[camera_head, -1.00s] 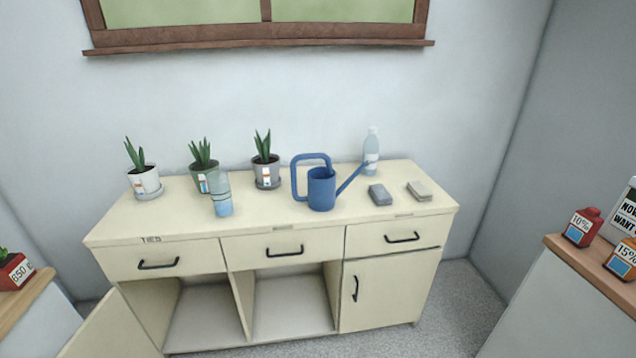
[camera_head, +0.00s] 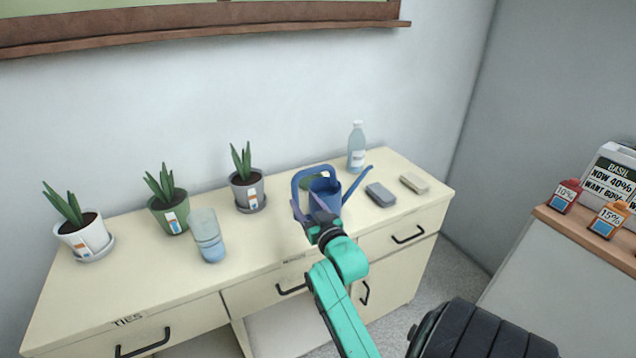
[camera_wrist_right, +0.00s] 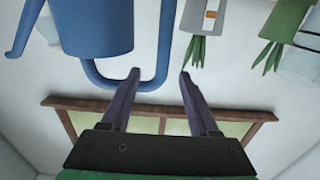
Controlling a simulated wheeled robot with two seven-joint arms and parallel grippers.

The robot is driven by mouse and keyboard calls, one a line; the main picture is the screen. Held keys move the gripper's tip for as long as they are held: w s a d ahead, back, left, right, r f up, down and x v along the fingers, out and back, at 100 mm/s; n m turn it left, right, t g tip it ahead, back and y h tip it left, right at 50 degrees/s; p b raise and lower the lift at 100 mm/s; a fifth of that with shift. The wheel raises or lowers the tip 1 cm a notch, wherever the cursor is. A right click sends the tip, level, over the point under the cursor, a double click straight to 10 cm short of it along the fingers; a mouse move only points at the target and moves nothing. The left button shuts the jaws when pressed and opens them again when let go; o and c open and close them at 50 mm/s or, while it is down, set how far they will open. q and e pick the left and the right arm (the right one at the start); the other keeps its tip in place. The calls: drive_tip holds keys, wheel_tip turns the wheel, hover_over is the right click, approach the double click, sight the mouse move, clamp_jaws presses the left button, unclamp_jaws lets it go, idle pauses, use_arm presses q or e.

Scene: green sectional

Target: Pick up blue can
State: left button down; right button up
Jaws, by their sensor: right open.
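The blue watering can (camera_head: 325,187) stands upright on the cream cabinet. Its loop handle is on the left and its spout points up to the right. My right gripper (camera_head: 309,206) is open in front of the can, near the handle, and covers part of its body. In the right wrist view the picture is upside down. There the can (camera_wrist_right: 92,28) is at the upper left, and its handle bar lines up between the open fingertips (camera_wrist_right: 160,74). I cannot tell whether they touch it. My left gripper is not in view.
Three potted plants (camera_head: 83,237) (camera_head: 168,213) (camera_head: 247,190) and a clear blue cup (camera_head: 208,238) stand left of the can. A bottle (camera_head: 357,150) and two small blocks (camera_head: 380,194) (camera_head: 414,183) are on its right. The cabinet top (camera_head: 262,248) is clear in front.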

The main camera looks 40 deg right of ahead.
sight(298, 192)
drive_tip(key=x, duration=0.4)
drive_tip(key=p+x, duration=0.1)
drive_tip(key=x, duration=0.5)
drive_tip(key=shift+w+a+f+p, duration=0.15)
drive_tip(key=shift+w+f+p, duration=0.05)
drive_tip(key=shift+f+p, duration=0.15)
drive_tip(key=shift+a, duration=0.1)
drive_tip(key=c, duration=0.9)
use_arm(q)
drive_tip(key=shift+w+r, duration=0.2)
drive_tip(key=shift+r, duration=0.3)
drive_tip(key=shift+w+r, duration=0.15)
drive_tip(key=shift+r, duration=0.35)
use_arm(e)
drive_tip(key=shift+r, duration=0.15)
clamp_jaws()
